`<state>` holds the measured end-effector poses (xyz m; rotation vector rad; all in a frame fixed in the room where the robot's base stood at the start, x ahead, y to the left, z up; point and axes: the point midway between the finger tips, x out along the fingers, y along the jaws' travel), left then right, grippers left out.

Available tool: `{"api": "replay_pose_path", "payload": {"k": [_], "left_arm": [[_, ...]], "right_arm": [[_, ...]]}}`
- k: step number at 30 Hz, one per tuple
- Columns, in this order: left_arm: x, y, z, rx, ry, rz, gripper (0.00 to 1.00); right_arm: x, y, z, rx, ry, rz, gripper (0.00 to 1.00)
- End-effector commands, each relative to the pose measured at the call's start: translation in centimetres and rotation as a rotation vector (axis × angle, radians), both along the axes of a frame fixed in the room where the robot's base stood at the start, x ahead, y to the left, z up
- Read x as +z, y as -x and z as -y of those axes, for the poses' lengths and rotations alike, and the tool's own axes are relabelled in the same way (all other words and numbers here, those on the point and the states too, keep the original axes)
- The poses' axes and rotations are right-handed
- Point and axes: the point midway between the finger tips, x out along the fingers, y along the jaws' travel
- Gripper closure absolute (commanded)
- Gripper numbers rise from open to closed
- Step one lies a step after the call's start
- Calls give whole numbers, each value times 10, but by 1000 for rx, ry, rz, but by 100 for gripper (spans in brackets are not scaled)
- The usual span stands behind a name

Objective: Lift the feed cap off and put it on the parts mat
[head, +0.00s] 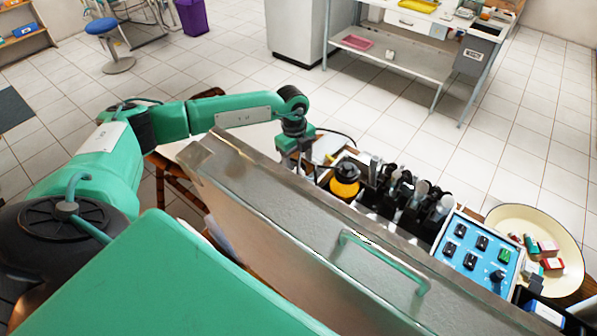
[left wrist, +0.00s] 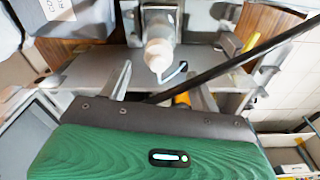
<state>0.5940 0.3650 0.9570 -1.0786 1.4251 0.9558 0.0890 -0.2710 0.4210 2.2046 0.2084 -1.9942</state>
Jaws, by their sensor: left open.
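My left gripper (head: 297,158) reaches down behind the raised metal lid, at the left end of the unit. In the left wrist view its two fingers (left wrist: 162,90) are apart and nothing is gripped. A pale, bottle-like cylinder with a rounded end (left wrist: 159,54) shows beyond and between the fingers. I cannot tell whether this is the feed cap. A yellow bottle with a black top (head: 345,179) stands just right of the gripper in the head view. I cannot clearly make out the parts mat. My right gripper is not in view.
The raised metal lid (head: 290,215) with a handle hides much of the unit. Several dark handpieces (head: 410,195) stand right of the yellow bottle. Beyond are a blue control panel (head: 478,250) and a cream dish (head: 540,235). A dark rod (left wrist: 230,70) crosses the wrist view.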

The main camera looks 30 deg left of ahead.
Motion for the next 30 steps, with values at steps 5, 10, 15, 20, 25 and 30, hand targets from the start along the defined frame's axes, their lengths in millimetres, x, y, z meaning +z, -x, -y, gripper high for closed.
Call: {"api": "replay_pose_path", "payload": {"k": [5,10,15,20,25,30], "left_arm": [[-21,4,1,2,0,-4,38],[-40,3,3,1,0,-1,38],[-43,3,3,1,0,-1,38],[-43,3,3,1,0,-1,55],[-42,3,3,1,0,0,85],[-42,3,3,1,1,0,85]], "right_arm": [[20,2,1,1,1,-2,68],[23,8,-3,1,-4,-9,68],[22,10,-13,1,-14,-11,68],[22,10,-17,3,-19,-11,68],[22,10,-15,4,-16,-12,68],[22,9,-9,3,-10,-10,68]]}}
